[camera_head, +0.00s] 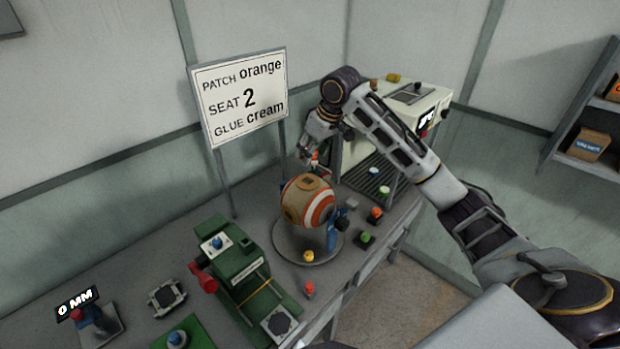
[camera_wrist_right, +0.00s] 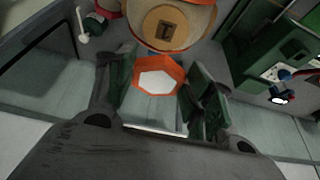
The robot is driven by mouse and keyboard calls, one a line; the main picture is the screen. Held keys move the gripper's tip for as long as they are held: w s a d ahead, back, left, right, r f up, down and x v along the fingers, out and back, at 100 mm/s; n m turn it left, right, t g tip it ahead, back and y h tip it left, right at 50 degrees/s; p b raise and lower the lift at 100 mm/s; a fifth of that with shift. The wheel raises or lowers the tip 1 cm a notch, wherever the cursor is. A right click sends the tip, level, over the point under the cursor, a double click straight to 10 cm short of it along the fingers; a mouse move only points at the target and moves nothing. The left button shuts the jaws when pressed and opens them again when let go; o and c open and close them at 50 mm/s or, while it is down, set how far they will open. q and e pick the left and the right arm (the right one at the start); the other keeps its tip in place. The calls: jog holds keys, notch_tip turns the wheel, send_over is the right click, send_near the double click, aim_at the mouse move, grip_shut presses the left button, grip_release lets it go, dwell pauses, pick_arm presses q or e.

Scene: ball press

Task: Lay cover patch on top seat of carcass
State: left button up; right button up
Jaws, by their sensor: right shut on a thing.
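The carcass (camera_head: 308,203) is a tan ball with orange and white stripes on a round grey stand (camera_head: 290,247). Its top seat (camera_head: 307,181) is a small dark square mark on a tan area; it also shows in the right wrist view (camera_wrist_right: 165,29). My right gripper (camera_head: 312,153) is behind and just above the ball, pointing down. In the right wrist view the gripper (camera_wrist_right: 157,82) is shut on the cover patch (camera_wrist_right: 157,77), an orange polygon with a white middle. The patch looks apart from the seat. My left gripper is out of view.
A sign (camera_head: 240,97) reads patch orange, seat 2, glue cream. A green press (camera_head: 245,270) with a red knob stands left of the ball. A cream machine (camera_head: 395,125) stands behind at right. Small coloured knobs, such as a yellow one (camera_head: 308,256), stand near the stand.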

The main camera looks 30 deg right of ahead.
aim_at(315, 156)
notch_tip(315, 156, down, 4)
jog(key=shift+s+r+p, duration=0.1)
jog(key=shift+p, duration=0.2)
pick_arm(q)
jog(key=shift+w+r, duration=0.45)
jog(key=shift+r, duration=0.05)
pick_arm(e)
jog(key=shift+f, duration=0.9)
pick_arm(q)
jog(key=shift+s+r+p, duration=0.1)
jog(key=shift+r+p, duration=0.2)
jog(key=shift+p, duration=0.15)
pick_arm(e)
jog(key=shift+f, duration=1.9)
jog(key=shift+f, duration=0.15)
jog(key=o, duration=0.9)
pick_arm(q)
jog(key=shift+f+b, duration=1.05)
jog(key=shift+b, duration=0.05)
pick_arm(e)
jog(key=shift+v, duration=6.1)
